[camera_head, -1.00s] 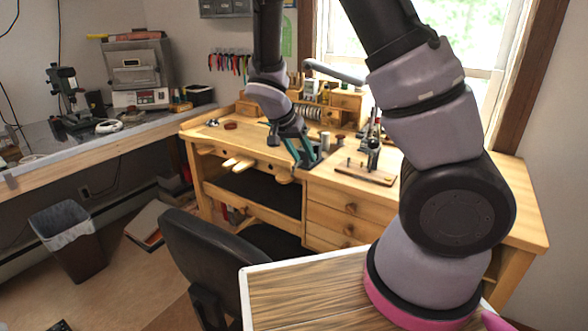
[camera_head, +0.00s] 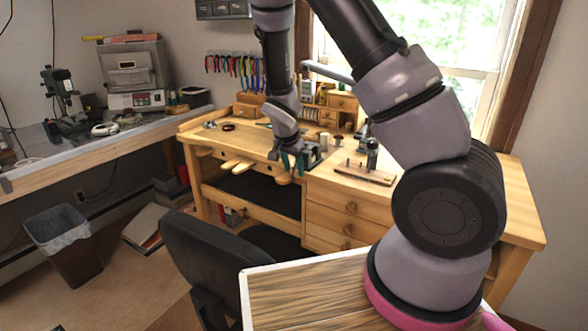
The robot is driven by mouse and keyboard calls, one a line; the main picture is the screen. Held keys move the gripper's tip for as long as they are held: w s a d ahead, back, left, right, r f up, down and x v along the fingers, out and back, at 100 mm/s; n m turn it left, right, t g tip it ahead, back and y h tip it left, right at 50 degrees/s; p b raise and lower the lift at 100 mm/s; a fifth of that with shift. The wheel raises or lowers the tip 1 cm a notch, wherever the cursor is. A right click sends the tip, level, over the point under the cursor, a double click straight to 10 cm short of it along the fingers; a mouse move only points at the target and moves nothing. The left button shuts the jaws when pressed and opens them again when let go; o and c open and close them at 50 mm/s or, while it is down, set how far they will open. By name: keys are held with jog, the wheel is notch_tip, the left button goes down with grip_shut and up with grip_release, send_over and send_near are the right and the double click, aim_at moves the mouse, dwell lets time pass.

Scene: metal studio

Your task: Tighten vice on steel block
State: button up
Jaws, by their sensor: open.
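My gripper (camera_head: 291,164) hangs down at the front edge of the wooden workbench (camera_head: 345,233), its teal fingers apart. A small grey metal thing (camera_head: 313,155), which looks like the vice, sits on the bench top just right of the fingers. The gripper and wrist partly cover it, and I cannot tell whether they touch. I cannot make out the steel block or the vice handle.
A small stand with a grey upright (camera_head: 367,158) is on the bench to the right. A black chair (camera_head: 205,262) stands in front. A bin (camera_head: 67,243) is on the floor at left. Pliers (camera_head: 234,66) hang on the wall behind.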

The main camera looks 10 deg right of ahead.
jog(key=shift+f, duration=0.25)
grip_shut()
jog(key=shift+w, duration=0.1)
